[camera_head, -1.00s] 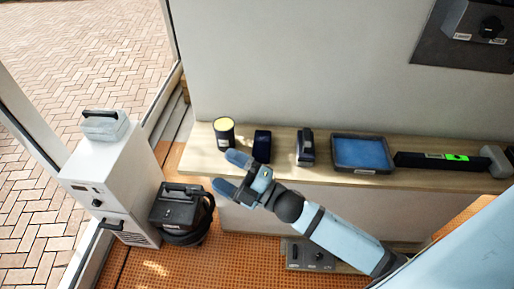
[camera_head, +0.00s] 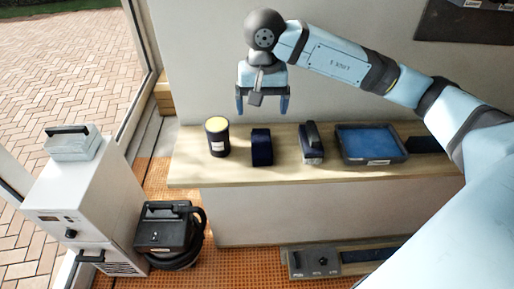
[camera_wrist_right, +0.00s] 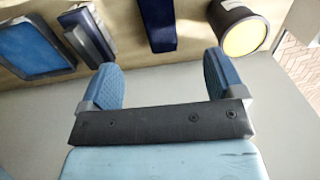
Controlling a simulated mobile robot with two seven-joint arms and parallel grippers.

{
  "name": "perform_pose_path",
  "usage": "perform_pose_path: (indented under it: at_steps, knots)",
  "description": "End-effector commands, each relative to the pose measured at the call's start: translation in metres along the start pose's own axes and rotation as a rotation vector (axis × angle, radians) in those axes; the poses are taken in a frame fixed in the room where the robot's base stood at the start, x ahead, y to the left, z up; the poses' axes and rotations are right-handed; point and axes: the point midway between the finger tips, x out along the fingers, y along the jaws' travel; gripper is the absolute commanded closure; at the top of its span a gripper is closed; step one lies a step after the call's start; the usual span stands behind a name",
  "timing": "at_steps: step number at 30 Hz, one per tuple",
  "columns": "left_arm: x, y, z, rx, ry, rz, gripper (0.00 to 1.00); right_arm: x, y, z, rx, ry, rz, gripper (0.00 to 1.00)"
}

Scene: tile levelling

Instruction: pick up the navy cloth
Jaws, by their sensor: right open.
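The navy cloth (camera_head: 262,147) is a small dark blue folded block on the wooden shelf, between a yellow-topped can and a dark block with a handle. In the right wrist view the cloth (camera_wrist_right: 158,24) shows at the top, ahead of the fingers and partly cut off by the frame edge. My right gripper (camera_head: 263,108) points down above the shelf, over the cloth and apart from it. Its blue fingers are spread with nothing between them; they also show in the right wrist view (camera_wrist_right: 160,82). My left gripper is not in view.
The can (camera_head: 217,137) stands left of the cloth. The handled block (camera_head: 312,144) and a blue tray (camera_head: 370,160) are to its right. A black vacuum (camera_head: 167,230) and a white cabinet (camera_head: 85,210) stand on the floor at left. The shelf's front edge is clear.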

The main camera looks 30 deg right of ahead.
Motion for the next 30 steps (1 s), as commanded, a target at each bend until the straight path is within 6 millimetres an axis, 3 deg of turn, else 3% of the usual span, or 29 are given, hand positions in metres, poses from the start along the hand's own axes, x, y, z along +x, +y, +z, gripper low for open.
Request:
perform_pose_path:
  at_steps: [4, 12, 20, 30]
  knots:
    - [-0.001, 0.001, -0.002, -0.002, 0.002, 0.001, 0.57, 0.014, 0.004, -0.003, -0.005, 0.014, 0.018, 0.12]
    - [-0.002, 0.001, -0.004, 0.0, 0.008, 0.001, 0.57, 0.066, 0.004, -0.003, -0.003, 0.011, 0.014, 0.12]
    - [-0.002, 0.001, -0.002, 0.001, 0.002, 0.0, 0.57, 0.087, 0.003, -0.003, -0.004, 0.012, 0.013, 0.12]
    - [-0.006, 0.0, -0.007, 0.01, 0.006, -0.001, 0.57, 0.132, 0.003, -0.005, -0.004, 0.011, 0.012, 0.12]
